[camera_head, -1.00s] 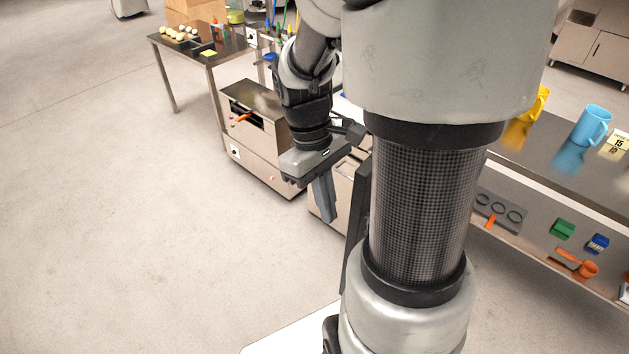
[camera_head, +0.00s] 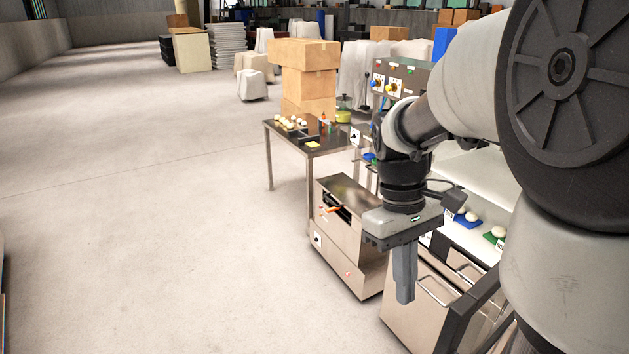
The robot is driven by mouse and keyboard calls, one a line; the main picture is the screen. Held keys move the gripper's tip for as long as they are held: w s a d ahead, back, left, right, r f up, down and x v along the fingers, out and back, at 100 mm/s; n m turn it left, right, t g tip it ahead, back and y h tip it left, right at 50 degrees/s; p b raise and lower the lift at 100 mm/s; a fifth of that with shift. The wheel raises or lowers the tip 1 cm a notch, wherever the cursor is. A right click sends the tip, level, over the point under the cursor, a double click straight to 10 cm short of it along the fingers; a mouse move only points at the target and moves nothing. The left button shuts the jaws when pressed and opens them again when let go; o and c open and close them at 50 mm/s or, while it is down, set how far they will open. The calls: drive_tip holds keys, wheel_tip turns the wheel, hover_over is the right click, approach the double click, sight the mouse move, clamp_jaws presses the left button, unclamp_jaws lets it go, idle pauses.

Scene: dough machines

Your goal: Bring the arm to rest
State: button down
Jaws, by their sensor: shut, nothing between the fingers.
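My gripper (camera_head: 404,278) hangs below my arm in the right half of the view, pointing down with its fingers together and nothing between them. It is in front of a steel cabinet (camera_head: 405,318) in the picture; whether it touches anything is not clear, but I see no contact. My arm is bent, with its large upper links filling the right side and hiding what lies behind them.
A low steel machine (camera_head: 343,251) with an orange handle stands left of my gripper. Behind it is a steel table (camera_head: 289,137) with dough balls. Cardboard boxes (camera_head: 305,75) are stacked farther back. The floor (camera_head: 140,220) on the left is clear.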

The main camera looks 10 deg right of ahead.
drive_tip(key=s+a+r+m+t+p, duration=0.2)
drive_tip(key=s+a+r+t, duration=0.1)
drive_tip(key=a+r+t, duration=0.1)
drive_tip(key=s+a+r+m+t+y+p, duration=0.1)
drive_tip(key=s+a+r+t+p, duration=0.1)
drive_tip(key=r, duration=0.4)
drive_tip(key=shift+s+a+r+m+t, duration=0.4)
drive_tip(key=shift+s+a+t, duration=0.05)
drive_tip(key=shift+a+t, duration=0.7)
drive_tip(key=shift+d, duration=0.1)
